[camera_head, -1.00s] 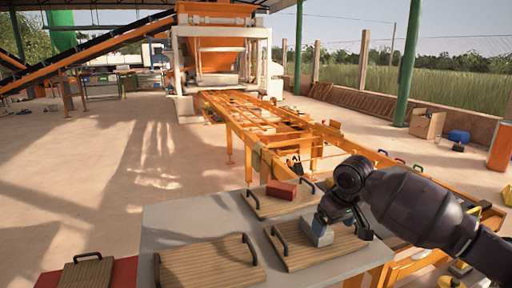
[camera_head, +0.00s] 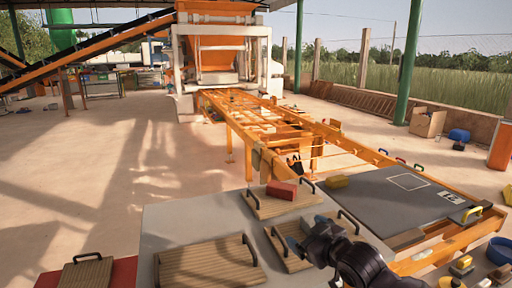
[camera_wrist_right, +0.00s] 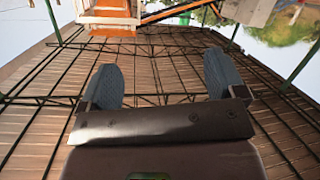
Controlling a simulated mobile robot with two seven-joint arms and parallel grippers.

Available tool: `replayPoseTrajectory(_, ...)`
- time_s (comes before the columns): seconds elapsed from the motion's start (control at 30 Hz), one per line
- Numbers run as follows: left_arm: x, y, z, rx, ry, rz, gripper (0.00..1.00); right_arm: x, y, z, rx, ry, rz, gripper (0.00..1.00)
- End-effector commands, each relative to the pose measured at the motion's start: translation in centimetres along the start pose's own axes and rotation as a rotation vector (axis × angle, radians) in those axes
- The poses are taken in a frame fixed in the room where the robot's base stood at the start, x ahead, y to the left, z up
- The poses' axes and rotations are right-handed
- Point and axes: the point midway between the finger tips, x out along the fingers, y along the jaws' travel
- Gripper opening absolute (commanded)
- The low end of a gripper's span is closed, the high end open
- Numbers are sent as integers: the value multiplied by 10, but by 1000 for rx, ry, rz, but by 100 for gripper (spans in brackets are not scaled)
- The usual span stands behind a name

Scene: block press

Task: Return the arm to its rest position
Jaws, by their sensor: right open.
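My right arm comes in at the bottom of the head view, and its gripper (camera_head: 294,247) is over the front right wooden board (camera_head: 278,236). The right wrist view shows the two blue-grey fingers (camera_wrist_right: 163,85) spread apart with nothing between them. A red block (camera_head: 282,190) lies on the board behind (camera_head: 258,206). My left gripper is not in view.
A grey table (camera_head: 185,213) carries the boards, with another empty board (camera_head: 205,266) at the front left. An orange conveyor frame (camera_head: 245,118) runs back to the press (camera_head: 218,60).

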Motion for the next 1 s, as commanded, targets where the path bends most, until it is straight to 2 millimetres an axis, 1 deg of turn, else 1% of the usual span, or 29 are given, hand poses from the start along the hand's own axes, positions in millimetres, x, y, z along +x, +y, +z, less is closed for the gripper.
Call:
replayPoseTrajectory(0.03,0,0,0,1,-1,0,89,-10,-6,14,15,13,15,89)
replayPoseTrajectory(0.27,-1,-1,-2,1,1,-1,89,-56,-19,68,54,46,107,89)
replayPoseTrajectory(0.47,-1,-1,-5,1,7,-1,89,-104,-31,121,105,11,191,89)
replayPoseTrajectory(0.67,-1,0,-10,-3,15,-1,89,-159,-48,180,174,-86,269,89)
replayPoseTrajectory(0.7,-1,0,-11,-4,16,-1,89,-172,-52,192,190,-114,283,89)
replayPoseTrajectory(0.77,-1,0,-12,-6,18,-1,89,-190,-59,211,217,-157,303,89)
replayPoseTrajectory(0.9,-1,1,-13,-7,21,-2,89,-236,-80,254,288,-264,340,89)
replayPoseTrajectory(1.0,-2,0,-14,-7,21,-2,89,-265,-97,279,331,-334,356,89)
